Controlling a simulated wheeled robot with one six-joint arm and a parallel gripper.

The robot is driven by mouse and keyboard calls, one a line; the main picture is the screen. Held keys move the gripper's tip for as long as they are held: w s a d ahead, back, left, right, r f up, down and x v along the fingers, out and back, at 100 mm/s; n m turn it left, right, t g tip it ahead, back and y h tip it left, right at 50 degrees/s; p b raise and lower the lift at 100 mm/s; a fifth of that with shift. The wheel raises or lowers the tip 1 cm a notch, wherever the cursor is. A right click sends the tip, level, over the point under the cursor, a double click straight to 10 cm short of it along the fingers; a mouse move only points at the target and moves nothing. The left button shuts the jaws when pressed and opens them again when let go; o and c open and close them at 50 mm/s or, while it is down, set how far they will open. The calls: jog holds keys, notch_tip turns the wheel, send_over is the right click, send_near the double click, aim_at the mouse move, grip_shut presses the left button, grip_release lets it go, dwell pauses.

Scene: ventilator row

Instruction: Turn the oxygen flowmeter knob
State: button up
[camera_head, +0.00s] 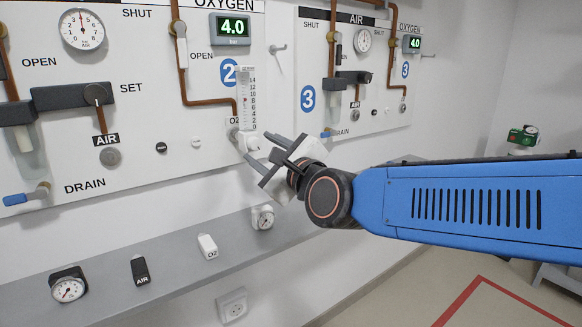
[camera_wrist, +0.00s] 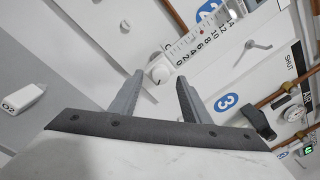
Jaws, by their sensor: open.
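The oxygen flowmeter (camera_head: 246,98) is a clear upright tube with a number scale and a red mark, mounted on wall panel 2. Its white knob (camera_head: 245,142) is at the tube's foot. My gripper (camera_head: 257,147) is open, with its fingers pointing at the knob from the right. In the wrist view the flowmeter (camera_wrist: 197,40) lies slanted at the top. The knob (camera_wrist: 160,68) appears there just beyond and between the two fingertips (camera_wrist: 160,76). I cannot tell whether either finger touches it.
A grey ledge (camera_head: 180,262) below the panel carries gauges and small AIR and O2 blocks. Panel 3 (camera_head: 340,110) is to the right, with copper pipes and valves. A blue-ended drain lever (camera_head: 27,197) sticks out at the left. Open floor (camera_head: 440,275) lies at the lower right.

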jog(key=v, duration=1.6)
jog(key=d+f+n+g+h, duration=0.1)
jog(key=d+f+n+g, duration=0.25)
jog(key=f+n, duration=0.45)
jog(key=d+f+n+g+h, duration=0.25)
jog(key=d+f+n, duration=0.25)
jog(key=f+n, duration=0.3)
jog(key=s+d+f+n+g+h, duration=0.2)
jog(key=s+d+f+n, duration=0.1)
jog(key=d, duration=0.4)
jog(key=s+d+f+n+g+h, duration=0.3)
jog(key=s+d+f, duration=0.3)
jog(key=d+f, duration=0.1)
jog(key=shift+s+d+f, duration=0.3)
jog(key=shift+d+f, duration=0.1)
jog(key=shift+f, duration=0.1)
